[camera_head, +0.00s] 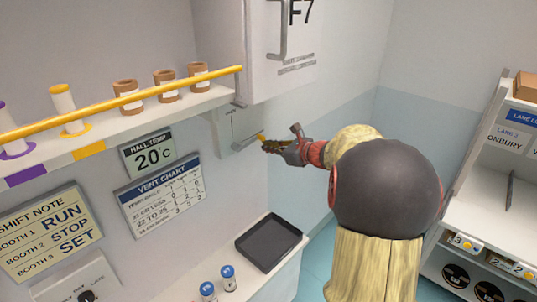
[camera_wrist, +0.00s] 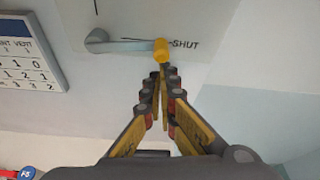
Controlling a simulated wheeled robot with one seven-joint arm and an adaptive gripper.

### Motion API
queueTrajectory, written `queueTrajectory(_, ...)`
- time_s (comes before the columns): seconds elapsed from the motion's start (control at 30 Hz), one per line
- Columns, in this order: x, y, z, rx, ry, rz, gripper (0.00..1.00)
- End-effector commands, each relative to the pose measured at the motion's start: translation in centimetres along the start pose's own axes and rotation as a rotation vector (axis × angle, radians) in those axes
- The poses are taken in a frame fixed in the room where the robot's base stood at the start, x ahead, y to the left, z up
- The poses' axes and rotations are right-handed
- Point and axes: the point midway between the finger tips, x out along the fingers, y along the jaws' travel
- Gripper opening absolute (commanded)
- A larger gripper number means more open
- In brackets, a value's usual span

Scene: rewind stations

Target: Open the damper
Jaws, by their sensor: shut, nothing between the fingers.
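The damper is a grey lever (camera_wrist: 122,45) with a yellow knob (camera_wrist: 161,50) on a pale wall plate (camera_head: 226,126). In the wrist view the lever lies nearly level, its knob beside the word SHUT. In the head view the lever (camera_head: 246,143) shows just left of my gripper. My gripper (camera_head: 266,143) is shut and empty. In the wrist view its fingertips (camera_wrist: 162,70) are just below the knob, close to it or touching; I cannot tell which.
A vent chart (camera_head: 160,194) and a hall temperature sign reading 20°C (camera_head: 148,152) hang left of the plate. A white cabinet marked F7 (camera_head: 288,45) is above. A yellow rail (camera_head: 130,98) fronts the spool shelf.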

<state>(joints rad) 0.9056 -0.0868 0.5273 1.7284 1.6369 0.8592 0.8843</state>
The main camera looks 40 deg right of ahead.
Motion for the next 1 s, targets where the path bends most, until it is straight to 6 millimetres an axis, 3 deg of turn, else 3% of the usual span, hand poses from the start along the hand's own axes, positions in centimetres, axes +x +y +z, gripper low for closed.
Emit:
queueTrajectory(0.83,-2.1,0.7,6.0,-0.733,-0.004,-0.257,0.00)
queueTrajectory(1.0,-2.6,1.2,7.4,-0.742,-0.003,-0.261,0.00)
